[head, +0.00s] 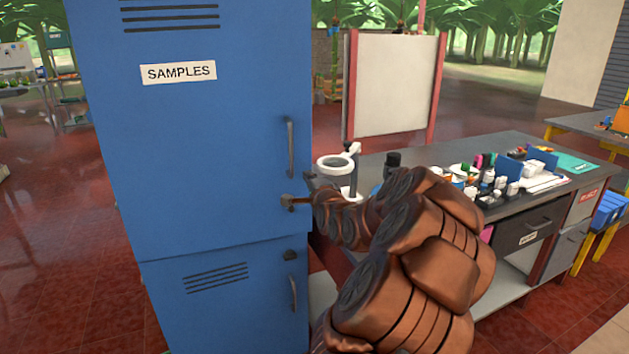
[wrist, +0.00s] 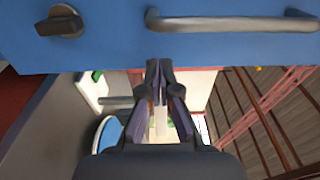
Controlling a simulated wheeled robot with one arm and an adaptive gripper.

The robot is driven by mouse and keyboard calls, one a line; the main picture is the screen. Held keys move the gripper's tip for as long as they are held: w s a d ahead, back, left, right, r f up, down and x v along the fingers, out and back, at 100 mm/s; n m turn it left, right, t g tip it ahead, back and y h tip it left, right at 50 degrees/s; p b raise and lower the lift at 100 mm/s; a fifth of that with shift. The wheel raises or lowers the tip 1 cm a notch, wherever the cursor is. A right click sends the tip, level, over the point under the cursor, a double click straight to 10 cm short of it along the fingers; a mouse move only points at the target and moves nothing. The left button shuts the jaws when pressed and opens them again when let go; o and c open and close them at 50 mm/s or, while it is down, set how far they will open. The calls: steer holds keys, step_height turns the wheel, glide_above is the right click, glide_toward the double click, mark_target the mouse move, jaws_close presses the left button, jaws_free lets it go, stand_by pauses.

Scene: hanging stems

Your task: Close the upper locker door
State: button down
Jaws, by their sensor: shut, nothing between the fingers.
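The blue upper locker door (head: 215,130), labelled SAMPLES, has a grey vertical handle (head: 291,148) and a small dark latch knob (head: 288,202) near its right edge. It looks flush or nearly flush with the lower door; I cannot tell whether a small gap remains. In the wrist view the door (wrist: 110,40) fills the top, with its handle (wrist: 230,22) and knob (wrist: 60,22). My gripper (wrist: 160,66) is shut and empty, its tips at the door's edge. In the head view my gripper (head: 308,203) is beside the knob, partly hidden by my arm; contact is unclear.
The lower locker door (head: 225,305) is below, with its own handle (head: 293,291) and knob (head: 290,254). A workbench (head: 420,155) with a magnifier lamp (head: 337,163) and small items stands right of the locker, close to my arm. Red floor (head: 50,240) lies open at left.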

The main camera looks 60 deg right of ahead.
mark_target(303, 168)
steer(key=shift+p+x, duration=0.55)
steer(key=shift+x, duration=1.25)
steer(key=shift+w+d, duration=0.1)
